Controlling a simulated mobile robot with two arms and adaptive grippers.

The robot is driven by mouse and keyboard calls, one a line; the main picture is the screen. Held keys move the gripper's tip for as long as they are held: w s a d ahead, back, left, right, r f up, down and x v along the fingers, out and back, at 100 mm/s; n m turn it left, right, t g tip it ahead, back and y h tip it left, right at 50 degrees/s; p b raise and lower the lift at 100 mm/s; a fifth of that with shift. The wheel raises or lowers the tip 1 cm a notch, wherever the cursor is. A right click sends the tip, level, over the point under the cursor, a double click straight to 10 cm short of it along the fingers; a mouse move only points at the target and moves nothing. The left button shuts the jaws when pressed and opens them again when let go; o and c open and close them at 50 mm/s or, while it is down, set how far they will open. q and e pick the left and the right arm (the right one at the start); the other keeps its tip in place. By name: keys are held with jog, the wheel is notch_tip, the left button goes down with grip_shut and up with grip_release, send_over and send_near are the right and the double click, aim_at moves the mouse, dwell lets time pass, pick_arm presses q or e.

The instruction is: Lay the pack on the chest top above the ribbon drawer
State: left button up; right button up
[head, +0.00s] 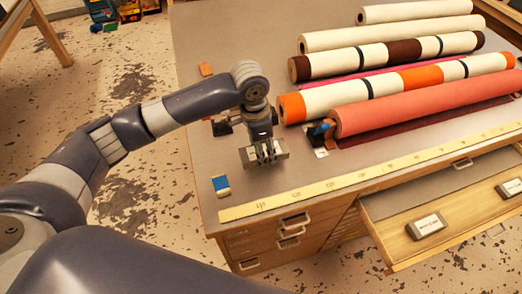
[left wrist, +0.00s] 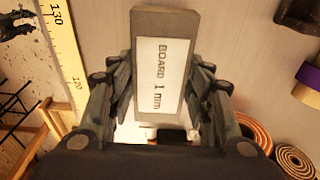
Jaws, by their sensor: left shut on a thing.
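My left gripper (head: 265,153) is shut on a grey pack (head: 248,157) over the front left part of the chest top (head: 290,178). In the left wrist view the gripper (left wrist: 160,85) has its fingers on both sides of the pack (left wrist: 147,20), whose white label reads "BOARD 1 mm". I cannot tell whether the pack touches the top. Closed drawers with pale handles (head: 294,221) show in the chest front below. I cannot read which is the ribbon drawer. My right gripper is not in view.
A yellow ruler (head: 370,176) runs along the front edge. A blue and yellow item (head: 221,184) lies at the left corner. Several rolls (head: 430,103) lie across the back and right. An open drawer (head: 460,205) at right holds grey labelled blocks (head: 426,226).

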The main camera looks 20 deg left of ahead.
pick_arm(q)
jog(key=shift+w+a, duration=0.15)
jog(key=shift+a, duration=0.1)
notch_tip(320, 180, down, 3)
jog(key=shift+p, duration=0.75)
jog(key=shift+f, duration=0.3)
jog(key=shift+f, duration=0.15)
jog(key=o, duration=1.1)
jog(key=shift+r, duration=0.5)
jog(key=r, duration=0.3)
jog(key=r+b, duration=0.1)
jog(key=r, duration=0.3)
jog(key=s+a+r+b, duration=0.1)
jog(key=r, duration=0.3)
jog(key=shift+r, duration=0.15)
